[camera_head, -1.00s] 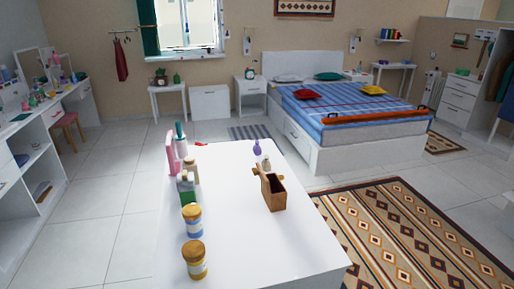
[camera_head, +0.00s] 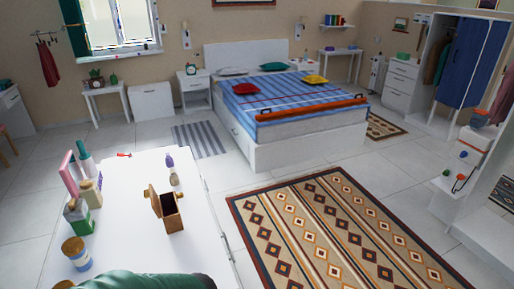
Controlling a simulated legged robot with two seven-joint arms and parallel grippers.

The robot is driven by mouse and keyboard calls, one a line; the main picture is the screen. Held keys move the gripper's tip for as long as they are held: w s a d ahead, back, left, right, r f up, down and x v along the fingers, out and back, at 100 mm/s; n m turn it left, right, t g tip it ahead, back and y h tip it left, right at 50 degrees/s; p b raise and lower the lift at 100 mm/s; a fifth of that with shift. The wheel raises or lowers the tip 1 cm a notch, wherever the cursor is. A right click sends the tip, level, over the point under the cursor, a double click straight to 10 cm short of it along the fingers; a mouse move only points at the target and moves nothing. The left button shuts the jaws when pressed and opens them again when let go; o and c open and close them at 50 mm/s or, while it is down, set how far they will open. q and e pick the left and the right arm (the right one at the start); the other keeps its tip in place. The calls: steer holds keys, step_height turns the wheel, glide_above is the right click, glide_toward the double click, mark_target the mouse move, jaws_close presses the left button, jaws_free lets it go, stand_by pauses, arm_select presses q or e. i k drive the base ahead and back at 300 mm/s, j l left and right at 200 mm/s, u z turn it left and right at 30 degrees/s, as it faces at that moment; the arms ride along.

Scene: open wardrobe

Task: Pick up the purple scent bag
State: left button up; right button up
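I cannot make out a purple scent bag for certain. A small purple-topped item (camera_head: 169,160), which looks like a bottle, stands on the white table (camera_head: 130,210) near its far right corner. Neither of my grippers is in view.
An open brown wooden box (camera_head: 172,218) and several bottles and jars (camera_head: 78,215) stand on the table. A green rounded shape covers its near edge. A patterned rug (camera_head: 330,225) lies on open floor to the right. The bed (camera_head: 285,150) stands beyond.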

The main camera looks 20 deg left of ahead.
mark_target(169, 162)
steer(key=i+l+z, duration=0.85)
steer(key=i, duration=0.25)
steer(key=i+u, duration=1)
steer(key=i+j+u, duration=0.25)
steer(key=i+u, duration=0.25)
steer(key=i+j+u, duration=0.1)
steer(key=i+u, duration=0.35)
steer(key=i+l+u, duration=0.15)
steer(key=i+u, duration=0.65)
steer(key=u, duration=0.15)
steer(key=i+l+u, duration=0.25)
steer(key=u, duration=0.25)
steer(key=i+l+u, duration=0.3)
steer(key=u, duration=0.15)
steer(key=i+l+u, duration=0.2)
steer(key=l+u, duration=0.15)
steer(key=u, duration=0.15)
steer(key=i+l+u, duration=0.1)
steer(key=l+u, duration=0.8)
steer(key=i+l+u, duration=0.15)
steer(key=l+u, duration=0.2)
steer(key=u, duration=0.15)
steer(key=l+u, duration=0.5)
steer(key=i+j, duration=0.05)
steer(key=j, duration=0.05)
